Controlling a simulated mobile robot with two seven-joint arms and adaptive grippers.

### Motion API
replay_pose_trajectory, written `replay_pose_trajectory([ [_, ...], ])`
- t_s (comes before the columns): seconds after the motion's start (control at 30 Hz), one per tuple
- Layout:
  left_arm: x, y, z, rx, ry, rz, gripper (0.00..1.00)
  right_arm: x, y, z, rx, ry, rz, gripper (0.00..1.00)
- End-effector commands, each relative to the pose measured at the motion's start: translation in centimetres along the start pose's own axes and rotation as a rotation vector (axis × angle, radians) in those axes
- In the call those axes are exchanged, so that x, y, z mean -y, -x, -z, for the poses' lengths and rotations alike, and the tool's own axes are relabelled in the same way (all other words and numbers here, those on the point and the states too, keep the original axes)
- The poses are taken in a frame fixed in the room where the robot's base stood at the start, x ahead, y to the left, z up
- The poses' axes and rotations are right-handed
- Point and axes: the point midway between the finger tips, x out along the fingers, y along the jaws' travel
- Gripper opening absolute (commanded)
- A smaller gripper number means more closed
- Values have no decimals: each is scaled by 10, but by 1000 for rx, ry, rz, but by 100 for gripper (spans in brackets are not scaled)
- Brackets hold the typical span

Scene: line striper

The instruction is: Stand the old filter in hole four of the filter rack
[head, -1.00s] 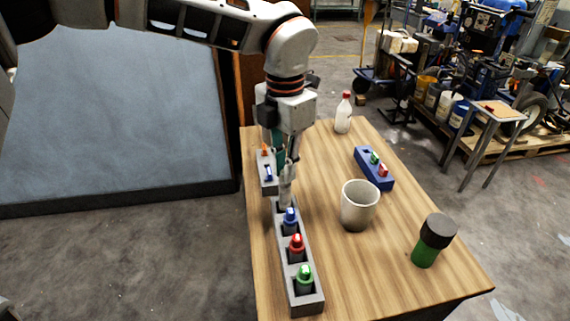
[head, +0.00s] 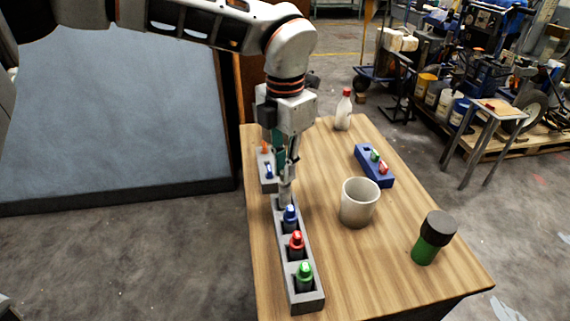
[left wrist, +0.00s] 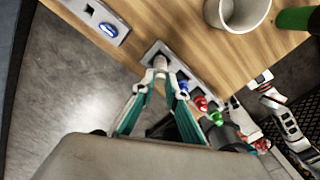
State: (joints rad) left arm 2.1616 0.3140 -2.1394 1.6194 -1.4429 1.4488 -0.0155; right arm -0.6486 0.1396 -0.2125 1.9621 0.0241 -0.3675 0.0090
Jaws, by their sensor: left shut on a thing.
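The filter rack (head: 308,304) is a long grey block with a row of square holes along the table's left side. Blue-, red- and green-topped filters stand in its nearer holes. My left gripper (head: 286,181) is shut on the pale grey old filter (head: 284,198), upright at the rack's far end hole. The filter's lower part seems to be at or in that hole; how deep is hidden. In the left wrist view my gripper's fingertips (left wrist: 160,72) close on the filter's top (left wrist: 160,62), with the rack (left wrist: 155,48) around it. My right gripper is not seen.
To the right are a beige cup (head: 359,205), a blue holder (head: 371,172), a red-capped bottle (head: 343,112) and a green, dark-capped jar (head: 432,240). Wood between them is clear.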

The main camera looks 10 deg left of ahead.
Motion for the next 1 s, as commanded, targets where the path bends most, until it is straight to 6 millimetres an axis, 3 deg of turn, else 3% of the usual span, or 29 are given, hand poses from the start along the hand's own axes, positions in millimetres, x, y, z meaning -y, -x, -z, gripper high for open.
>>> replay_pose_trajectory([
  [1.0, 0, -24, 0, -1, 0, 1, 0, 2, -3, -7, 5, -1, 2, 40],
])
